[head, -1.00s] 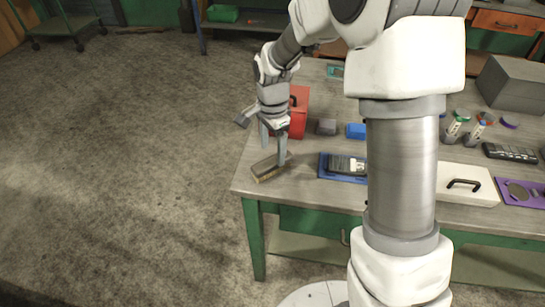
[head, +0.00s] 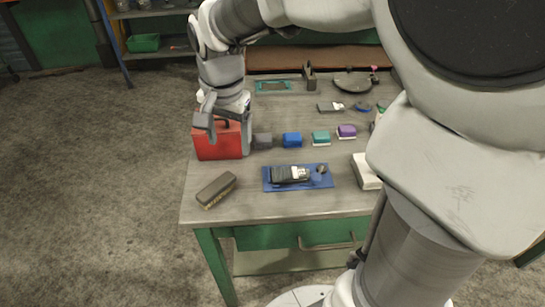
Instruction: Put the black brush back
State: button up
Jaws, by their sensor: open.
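A dark, blocky brush (head: 216,190) with a paler lower edge lies on the workbench top (head: 245,203), near its front left corner. It lies at a slant, with clear bench around it. My gripper (head: 228,125) is open, with nothing seen between its fingers. It hangs by the red box (head: 207,146), behind the brush and apart from it; its fingers partly cover that box. A row of small blocks stands to the right of the red box: dark grey (head: 262,141), blue (head: 292,139), teal (head: 321,137) and purple (head: 347,131).
A blue tray (head: 269,184) holding a black device (head: 285,174) lies right of the brush. A white box (head: 365,172) is further right, partly behind my arm. A teal frame (head: 272,86) and a black round item (head: 352,82) lie at the back. The front strip of bench is clear.

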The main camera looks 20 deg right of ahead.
jog(key=s+d+r+n+t, duration=0.1)
jog(key=s+d+r+n, duration=0.1)
jog(key=s+n, duration=0.2)
jog(key=s+d+r+n+t, duration=0.2)
jog(key=s+d+n, duration=0.1)
jog(key=s, duration=0.8)
jog(key=shift+r+n+t, duration=0.3)
jog(key=shift+n, duration=0.2)
jog(key=shift+s, duration=0.1)
notch_tip(320, 180, up, 2)
jog(key=shift+r+p, duration=0.2)
jog(key=shift+p, duration=1.05)
